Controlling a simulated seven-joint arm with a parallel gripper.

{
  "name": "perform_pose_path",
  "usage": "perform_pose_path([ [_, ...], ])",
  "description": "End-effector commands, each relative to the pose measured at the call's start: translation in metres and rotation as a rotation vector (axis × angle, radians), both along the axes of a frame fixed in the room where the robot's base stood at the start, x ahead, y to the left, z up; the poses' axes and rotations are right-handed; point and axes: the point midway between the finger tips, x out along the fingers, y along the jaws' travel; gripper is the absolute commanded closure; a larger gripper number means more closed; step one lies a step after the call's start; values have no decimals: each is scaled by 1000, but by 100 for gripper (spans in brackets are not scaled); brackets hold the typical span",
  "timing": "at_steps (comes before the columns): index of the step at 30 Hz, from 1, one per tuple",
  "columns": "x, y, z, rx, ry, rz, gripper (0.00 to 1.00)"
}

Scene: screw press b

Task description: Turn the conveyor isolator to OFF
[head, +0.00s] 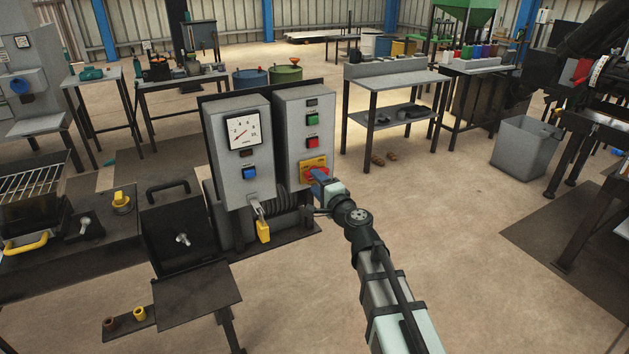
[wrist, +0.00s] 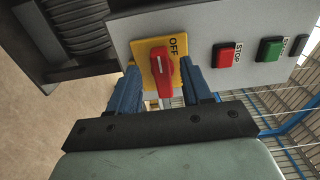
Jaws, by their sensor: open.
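The isolator is a red rotary handle (wrist: 162,75) on a yellow plate (wrist: 149,47), low on the right grey control box (head: 291,138). In the head view the yellow plate (head: 308,162) is partly covered by my gripper (head: 317,182). In the wrist view the handle runs up and down the picture, and the word OFF is at its upper right. My gripper (wrist: 160,69) is open, with one blue finger on each side of the handle. Whether the fingers touch it I cannot tell.
Green (wrist: 270,49) and red STOP (wrist: 226,53) buttons sit close by on the same box. The left box carries a gauge (head: 243,132), a blue button (head: 249,173) and a yellow padlock (head: 263,231) below. Open floor lies to the right.

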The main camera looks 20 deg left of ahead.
Motion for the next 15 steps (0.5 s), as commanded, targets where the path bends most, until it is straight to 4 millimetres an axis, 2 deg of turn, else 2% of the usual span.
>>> perform_pose_path([
  [1, -9, -8, 0, 0, 0, -1, 51],
  [9, -45, -44, 0, -1, -1, -1, 51],
  [15, -63, -62, 0, -1, -1, -1, 51],
])
